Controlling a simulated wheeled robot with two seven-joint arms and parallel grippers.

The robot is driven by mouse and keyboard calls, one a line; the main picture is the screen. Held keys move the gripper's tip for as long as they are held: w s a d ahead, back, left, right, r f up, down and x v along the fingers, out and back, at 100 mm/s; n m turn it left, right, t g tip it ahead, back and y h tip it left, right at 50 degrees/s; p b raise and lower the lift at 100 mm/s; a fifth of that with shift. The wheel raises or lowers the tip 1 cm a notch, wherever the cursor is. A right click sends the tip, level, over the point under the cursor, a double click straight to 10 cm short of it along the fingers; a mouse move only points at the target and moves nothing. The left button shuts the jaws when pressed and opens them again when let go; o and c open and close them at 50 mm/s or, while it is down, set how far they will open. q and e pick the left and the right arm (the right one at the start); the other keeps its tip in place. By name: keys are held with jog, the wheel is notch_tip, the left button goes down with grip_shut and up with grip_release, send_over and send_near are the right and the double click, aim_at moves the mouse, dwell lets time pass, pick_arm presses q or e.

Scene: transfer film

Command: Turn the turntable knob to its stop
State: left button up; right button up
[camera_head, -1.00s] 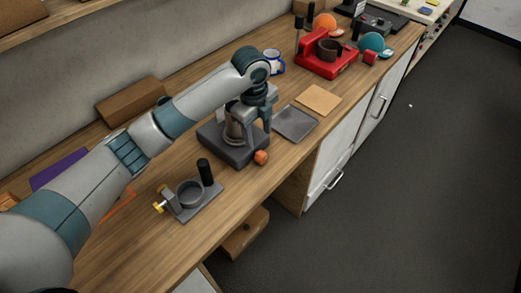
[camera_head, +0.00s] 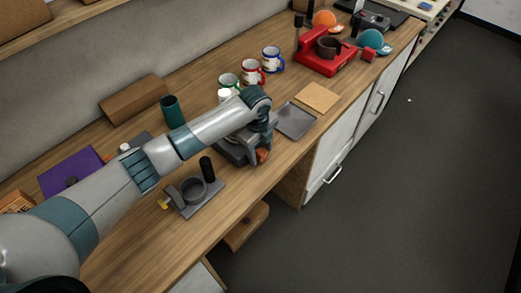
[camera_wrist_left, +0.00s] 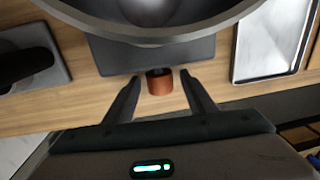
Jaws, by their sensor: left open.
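The turntable (camera_head: 230,151) is a dark grey block on the wooden counter, largely hidden under my left arm in the head view. Its orange-brown knob (camera_head: 263,156) sticks out at the front side. In the wrist view the knob (camera_wrist_left: 160,82) lies between the fingertips, with a gap on either side. My left gripper (camera_head: 258,152) is open and low at the knob. A grey round vessel (camera_wrist_left: 160,42) fills the top of the wrist view above the turntable base. My right gripper is not in view.
A grey fixture with a ring and black post (camera_head: 193,191) stands to the left. A grey tray (camera_head: 295,120) lies to the right, with a brown board (camera_head: 318,97) beyond. Several mugs (camera_head: 251,72) stand behind. The counter's front edge is close to the knob.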

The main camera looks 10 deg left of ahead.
pick_arm(q)
jog(key=shift+c, duration=0.6)
jog(key=c, duration=0.9)
